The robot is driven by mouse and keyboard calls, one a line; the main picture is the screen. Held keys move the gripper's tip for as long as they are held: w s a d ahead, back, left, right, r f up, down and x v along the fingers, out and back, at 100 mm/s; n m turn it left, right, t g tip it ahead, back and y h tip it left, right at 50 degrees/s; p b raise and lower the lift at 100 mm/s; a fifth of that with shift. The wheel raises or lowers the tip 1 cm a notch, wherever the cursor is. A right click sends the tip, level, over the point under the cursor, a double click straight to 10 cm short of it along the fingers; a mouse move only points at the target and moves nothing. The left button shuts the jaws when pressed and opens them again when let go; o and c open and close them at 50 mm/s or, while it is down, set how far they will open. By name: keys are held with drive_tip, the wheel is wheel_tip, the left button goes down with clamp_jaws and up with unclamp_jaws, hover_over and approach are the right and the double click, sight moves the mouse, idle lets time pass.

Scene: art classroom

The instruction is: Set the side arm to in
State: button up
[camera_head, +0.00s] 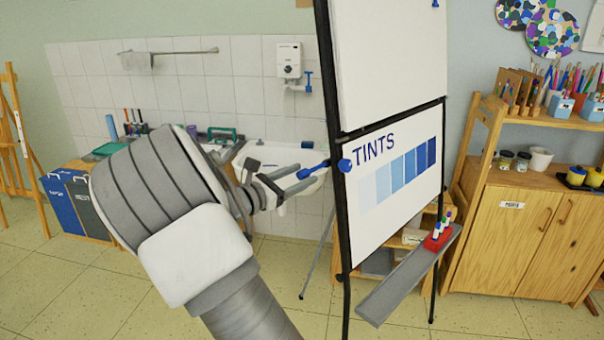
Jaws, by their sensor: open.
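The flip chart's side arm (318,169) is a short blue bar that sticks out to the left from the black left upright, at the height of the TINTS sheet. A round blue knob (345,165) sits at the upright end of it. My gripper (308,177) is open, with its grey fingers pointing right at the bar's outer end. The bar's end appears between or just beside the fingertips; I cannot tell whether they touch it.
A grey tray (385,295) with marker pens (440,232) juts from the chart's lower front. A sink (280,155) and tiled wall lie behind my gripper. A wooden cabinet (525,225) stands at right, bins (75,205) at left.

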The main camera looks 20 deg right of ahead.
drive_tip(key=shift+w+d, duration=0.15)
drive_tip(key=shift+d, duration=0.35)
clamp_jaws()
idle(1.2)
